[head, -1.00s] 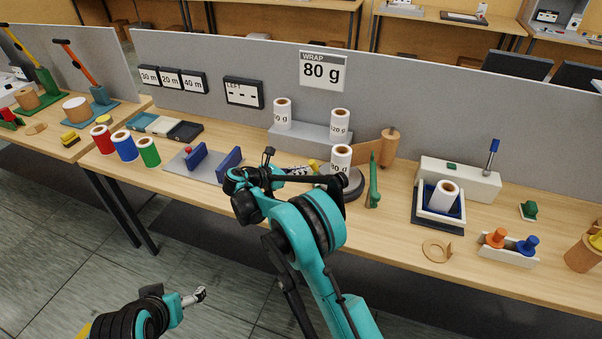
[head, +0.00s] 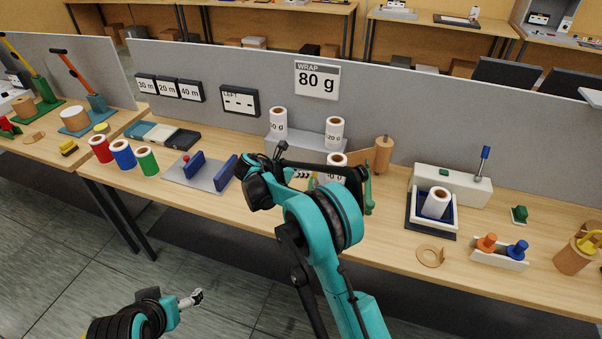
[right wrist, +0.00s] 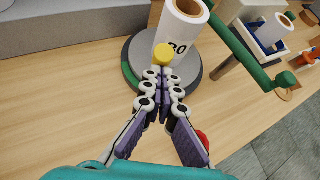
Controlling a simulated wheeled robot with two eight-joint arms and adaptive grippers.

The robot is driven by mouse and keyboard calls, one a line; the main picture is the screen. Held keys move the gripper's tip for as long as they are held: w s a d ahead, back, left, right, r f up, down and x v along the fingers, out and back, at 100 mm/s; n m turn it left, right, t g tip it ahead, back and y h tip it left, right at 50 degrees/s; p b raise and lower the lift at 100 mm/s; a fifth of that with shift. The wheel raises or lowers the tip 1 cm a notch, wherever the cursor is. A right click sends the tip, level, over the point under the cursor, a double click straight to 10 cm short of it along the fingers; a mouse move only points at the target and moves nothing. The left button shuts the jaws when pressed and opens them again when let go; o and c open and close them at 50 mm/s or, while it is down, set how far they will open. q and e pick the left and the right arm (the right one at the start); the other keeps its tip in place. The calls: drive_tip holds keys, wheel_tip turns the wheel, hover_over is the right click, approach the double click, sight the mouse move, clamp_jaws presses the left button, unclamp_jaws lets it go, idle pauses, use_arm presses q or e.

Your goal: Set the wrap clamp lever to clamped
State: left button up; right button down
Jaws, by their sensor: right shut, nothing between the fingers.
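A yellow knob (right wrist: 163,55) shows in the right wrist view, in front of the white 80 g roll (right wrist: 180,28) on a round dark-and-grey base (right wrist: 150,62). I cannot tell for sure that this knob is the wrap clamp lever. My right gripper (right wrist: 164,76) is shut and empty, its fingertips just short of the knob; whether they touch it is unclear. In the head view my right arm largely hides this gripper (head: 302,175) and the knob. A green bar (right wrist: 240,48) stands right of the roll. My left gripper (head: 194,298) hangs low, away from the table.
A grey step (head: 285,148) with two rolls stands behind. A grey plate (head: 190,176) with blue blocks lies left. A white box (head: 450,184) with a blue-handled lever (head: 483,162) stands right. A red part (right wrist: 203,140) shows beside the right fingers. Open wood lies around the base.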

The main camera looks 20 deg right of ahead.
sight(314, 168)
drive_tip(key=shift+w+d+r+y+p, duration=0.1)
drive_tip(key=shift+d+r+y+p, duration=0.5)
drive_tip(key=shift+d+r+p, duration=0.15)
drive_tip(key=shift+w+d+g+y+p, duration=0.15)
drive_tip(key=shift+d+g+y+p, duration=0.2)
drive_tip(key=shift+d+y, duration=0.35)
drive_tip(key=shift+d, duration=0.1)
drive_tip(key=shift+w+d, duration=0.15)
drive_tip(key=shift+d, duration=0.4)
drive_tip(key=shift+r, duration=0.1)
